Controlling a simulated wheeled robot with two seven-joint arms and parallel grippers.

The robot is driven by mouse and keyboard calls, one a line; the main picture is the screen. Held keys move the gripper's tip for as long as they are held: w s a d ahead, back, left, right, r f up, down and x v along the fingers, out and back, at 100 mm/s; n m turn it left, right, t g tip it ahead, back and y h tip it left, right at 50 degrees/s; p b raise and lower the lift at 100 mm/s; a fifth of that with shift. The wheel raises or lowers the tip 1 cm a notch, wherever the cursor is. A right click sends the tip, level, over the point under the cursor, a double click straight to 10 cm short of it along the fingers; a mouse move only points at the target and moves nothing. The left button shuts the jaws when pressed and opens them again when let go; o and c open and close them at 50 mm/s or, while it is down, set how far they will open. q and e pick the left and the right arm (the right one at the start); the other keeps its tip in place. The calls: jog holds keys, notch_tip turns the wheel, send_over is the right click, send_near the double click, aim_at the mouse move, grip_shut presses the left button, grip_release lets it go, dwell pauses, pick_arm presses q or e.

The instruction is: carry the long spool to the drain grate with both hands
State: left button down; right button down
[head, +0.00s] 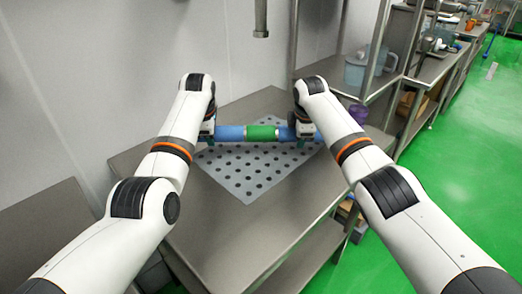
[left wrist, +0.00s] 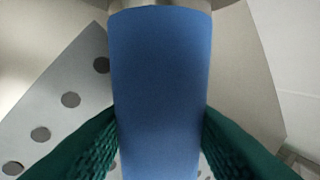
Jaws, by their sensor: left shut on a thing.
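The long spool (head: 262,132) has a green middle, pale metal rings and blue ends. It lies level across the drain grate (head: 245,184), a grey perforated sheet on the steel table. I cannot tell whether it touches the sheet or hangs just above it. My left gripper (head: 208,143) is shut on the left blue end. In the left wrist view, green fingers (left wrist: 160,140) flank the blue end of the spool (left wrist: 158,75). My right gripper (head: 307,143) is at the right blue end; the arm hides most of its fingers, so its grip is unclear.
The steel table (head: 235,235) has bare room in front of the sheet. A shelf rack with a pale blue-grey container (head: 368,75) and a purple container (head: 358,113) stands at the back right. A wall is behind, and open green floor (head: 455,170) lies to the right.

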pick_arm(q)
jog(key=shift+f, duration=0.3)
pick_arm(e)
jog(key=shift+a+f, duration=0.1)
jog(key=shift+f, duration=0.2)
pick_arm(q)
jog(key=c, duration=1.1)
grip_release()
jog(key=shift+f, duration=0.15)
jog(key=shift+c, duration=0.2)
pick_arm(e)
jog(key=c, duration=1.1)
grip_release()
jog(key=shift+f, duration=0.15)
jog(key=shift+c, duration=0.2)
pick_arm(q)
jog(key=o, duration=0.3)
jog(key=shift+s, duration=0.15)
pick_arm(e)
jog(key=o, duration=0.3)
jog(key=shift+s, duration=0.15)
jog(key=shift+s+r, duration=0.1)
jog(key=shift+r, duration=0.5)
pick_arm(q)
jog(key=v, duration=1.2)
pick_arm(e)
jog(key=v, duration=1.1)
